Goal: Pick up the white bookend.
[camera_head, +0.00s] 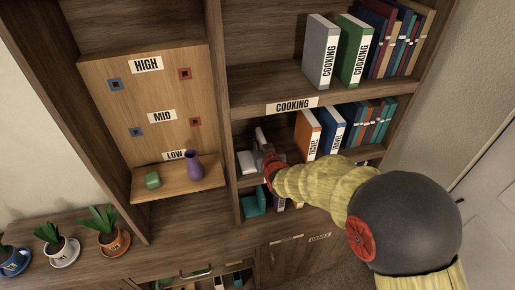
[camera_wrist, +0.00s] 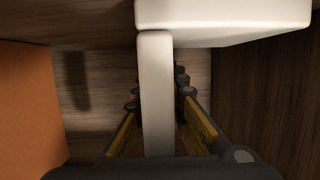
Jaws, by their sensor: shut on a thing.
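The white bookend (camera_head: 246,162) is in the shelf bay below the COOKING label, left of the orange book. In the wrist view the bookend (camera_wrist: 156,95) shows a thin upright plate and a wide block (camera_wrist: 225,20) at the top of the picture. My gripper (camera_head: 265,155) reaches into this bay. In the wrist view my gripper (camera_wrist: 160,100) has one finger on each side of the thin plate and is shut on it. In the head view my gripper hides part of the bookend. I cannot tell whether the bookend still touches the shelf.
An orange binder (camera_head: 308,134) and a blue binder (camera_head: 330,130) stand right of my gripper; the orange one (camera_wrist: 30,110) fills the wrist view's left side. A wooden divider (camera_head: 232,185) is close on the left. A purple vase (camera_head: 194,166) and green block (camera_head: 152,180) sit on the LOW ledge.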

